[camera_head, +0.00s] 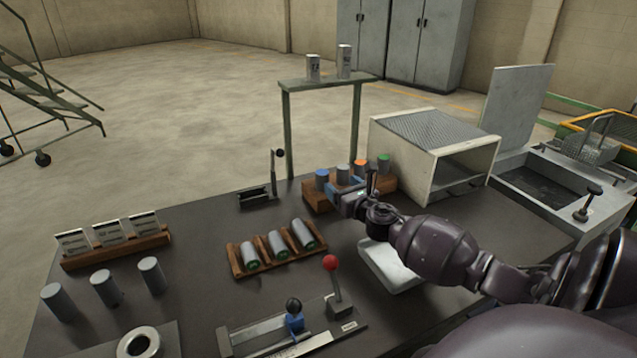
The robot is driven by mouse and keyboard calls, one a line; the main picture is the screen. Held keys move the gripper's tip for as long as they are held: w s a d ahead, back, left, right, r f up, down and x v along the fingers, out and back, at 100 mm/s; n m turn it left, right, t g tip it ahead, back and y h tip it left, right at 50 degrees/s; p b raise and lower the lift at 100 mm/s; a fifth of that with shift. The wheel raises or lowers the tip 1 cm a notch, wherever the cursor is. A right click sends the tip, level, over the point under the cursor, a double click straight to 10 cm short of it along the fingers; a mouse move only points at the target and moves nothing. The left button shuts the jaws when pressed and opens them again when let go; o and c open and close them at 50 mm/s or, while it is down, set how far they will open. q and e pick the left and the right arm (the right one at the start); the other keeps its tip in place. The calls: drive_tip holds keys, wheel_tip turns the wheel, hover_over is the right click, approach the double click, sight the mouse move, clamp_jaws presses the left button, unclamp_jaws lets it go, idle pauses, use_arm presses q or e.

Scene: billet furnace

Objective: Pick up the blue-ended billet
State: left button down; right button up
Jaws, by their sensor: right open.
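The blue-ended billet (322,180) stands upright in a wooden block (316,201) at the back of the dark table, with its blue end up. My right gripper (342,197) is open, in front of the block and just right of and below the blue-ended billet. It hides part of the block. I cannot tell whether a finger touches a billet. My left gripper is not in view.
A white furnace box (432,165) stands right of the block. A wooden tray (235,262) with 3 lying billets is left of my arm, a red-knobbed lever (331,264) in front. A white pad (390,265) lies under my arm. A small clamp (258,193) stands behind.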

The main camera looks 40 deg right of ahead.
sight(326, 177)
drive_tip(key=x, duration=0.2)
drive_tip(key=b+x, duration=0.1)
drive_tip(key=x, duration=0.2)
drive_tip(key=f+x, duration=0.1)
drive_tip(key=x, duration=0.2)
drive_tip(key=shift+w+a, duration=0.25)
drive_tip(key=shift+w+d+b, duration=0.15)
drive_tip(key=shift+w+b, duration=0.15)
drive_tip(key=shift+w, duration=0.1)
drive_tip(key=shift+r, duration=0.1)
drive_tip(key=shift+c, duration=0.3)
clamp_jaws()
